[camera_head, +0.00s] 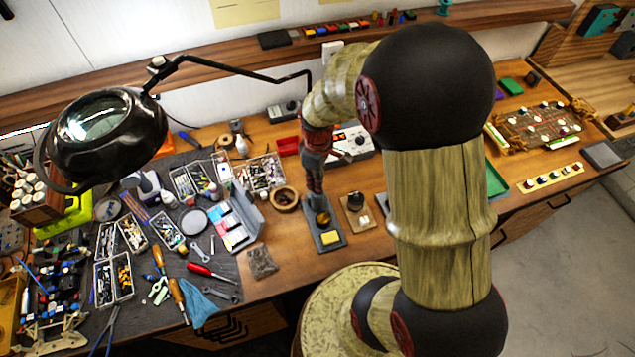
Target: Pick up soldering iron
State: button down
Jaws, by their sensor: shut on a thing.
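My gripper (318,198) reaches down from the far side of my arm, just above the soldering stand (330,240) in the middle of the bench. The stand is a dark base with a yellow sponge at its near end. The gripper is shut on the soldering iron at the stand. The iron is mostly hidden by the fingers, and its tip cannot be made out. I cannot tell whether the iron is still in the stand's holder or clear of it. A white soldering station (352,142) stands behind, partly covered by my arm.
A magnifier lamp (105,130) hangs over the left. A wooden bowl (285,198) and parts tray (260,172) stand left of the stand. A small dark holder (355,203) is close on its right. Tools crowd the dark mat.

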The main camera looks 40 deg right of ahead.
notch_tip(320, 180, up, 17)
jog(key=shift+f+p, duration=0.1)
jog(key=shift+p, duration=0.4)
